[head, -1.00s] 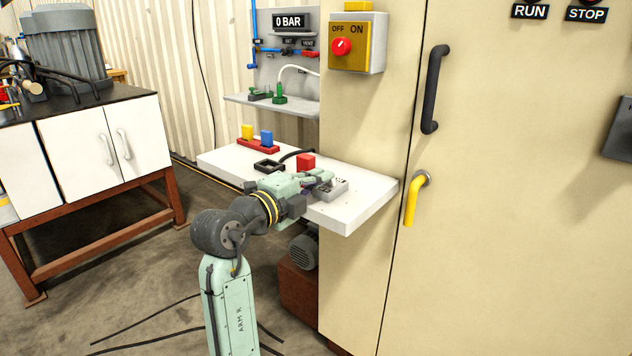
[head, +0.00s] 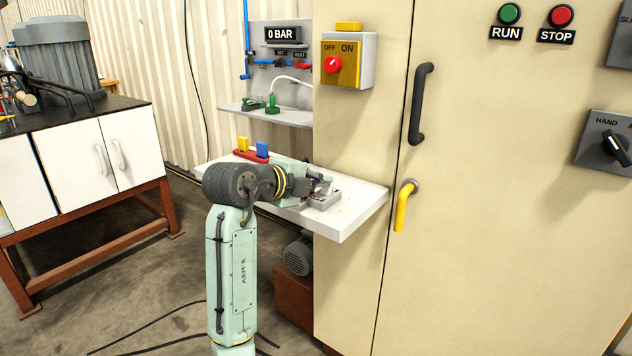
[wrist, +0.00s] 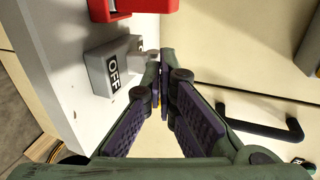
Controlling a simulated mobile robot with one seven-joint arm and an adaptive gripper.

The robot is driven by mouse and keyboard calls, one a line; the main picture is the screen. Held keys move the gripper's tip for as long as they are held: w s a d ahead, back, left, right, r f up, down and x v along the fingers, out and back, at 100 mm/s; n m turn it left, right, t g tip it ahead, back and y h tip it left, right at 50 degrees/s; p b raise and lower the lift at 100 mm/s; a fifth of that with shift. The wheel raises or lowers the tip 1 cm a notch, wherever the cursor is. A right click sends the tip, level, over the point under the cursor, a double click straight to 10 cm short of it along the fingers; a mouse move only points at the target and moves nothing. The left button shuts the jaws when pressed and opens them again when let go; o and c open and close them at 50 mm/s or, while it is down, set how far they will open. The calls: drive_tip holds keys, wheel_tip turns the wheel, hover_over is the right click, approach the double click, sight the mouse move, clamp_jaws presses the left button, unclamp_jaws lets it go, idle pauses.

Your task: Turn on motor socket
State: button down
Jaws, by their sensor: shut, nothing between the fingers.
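The motor socket looks to be a small grey box (head: 325,201) on the white shelf (head: 352,221) beside the tan cabinet. In the wrist view the grey box (wrist: 98,75) shows an OFF label on its near side; a second label farther along is partly hidden. My gripper (head: 324,183) is low over the box in the head view. In the wrist view my gripper (wrist: 160,76) has its fingertips together and empty, just right of the box's far end. I cannot tell whether they touch it. The switch position is unclear.
A red block (wrist: 150,5) is close beyond the box. The tan cabinet (head: 480,230) rises right of the shelf, with a black handle (head: 419,105) and a yellow lever (head: 404,205).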

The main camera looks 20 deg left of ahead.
drive_tip(key=shift+r, duration=0.1)
drive_tip(key=shift+r+p, duration=0.45)
drive_tip(key=shift+r, duration=0.3)
drive_tip(key=shift+s, duration=0.1)
